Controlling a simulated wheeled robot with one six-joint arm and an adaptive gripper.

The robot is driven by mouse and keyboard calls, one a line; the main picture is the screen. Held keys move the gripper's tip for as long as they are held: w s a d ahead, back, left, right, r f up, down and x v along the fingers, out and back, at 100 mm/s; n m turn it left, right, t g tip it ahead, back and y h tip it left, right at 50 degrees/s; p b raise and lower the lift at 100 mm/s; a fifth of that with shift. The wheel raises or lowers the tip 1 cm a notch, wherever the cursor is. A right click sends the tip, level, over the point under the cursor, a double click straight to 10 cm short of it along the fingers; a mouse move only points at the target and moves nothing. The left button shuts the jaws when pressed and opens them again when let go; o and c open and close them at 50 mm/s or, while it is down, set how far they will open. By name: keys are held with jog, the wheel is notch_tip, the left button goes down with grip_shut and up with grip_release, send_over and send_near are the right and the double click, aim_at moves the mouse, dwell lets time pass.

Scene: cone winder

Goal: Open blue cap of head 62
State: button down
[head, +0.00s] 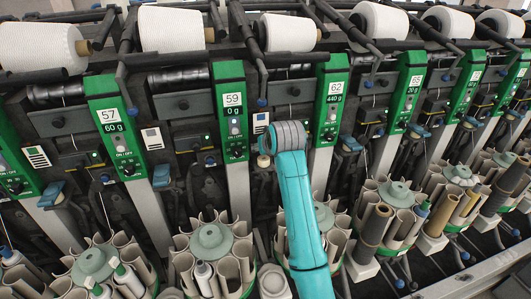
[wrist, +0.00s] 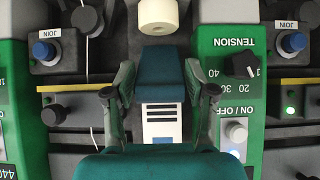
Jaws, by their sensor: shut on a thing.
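The blue cap (wrist: 158,75) of head 62 is a dark teal, bent flap in the middle of the wrist view. My gripper (wrist: 165,85) has one finger on each side of it and is shut on it. In the head view my gripper (head: 268,143) reaches in just left of the green panel of head 62 (head: 334,95) and largely hides the cap. In the upside-down wrist view that panel (wrist: 18,120) is at the left edge. How far the cap is swung cannot be told.
A cream cylinder (wrist: 158,15) sits just beyond the cap. The panel of head 59 (head: 233,110) stands left of my gripper; its tension knob (wrist: 243,65) and switch (wrist: 236,131) are close to one finger. Bobbin magazines (head: 212,242) stand below, yarn cones (head: 290,33) above.

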jog(key=shift+w+a+r+g+h, duration=0.1)
jog(key=shift+w+r+g+h, duration=0.3)
jog(key=shift+g, duration=0.4)
jog(key=shift+c, duration=2.4)
grip_release()
jog(key=v, duration=1.2)
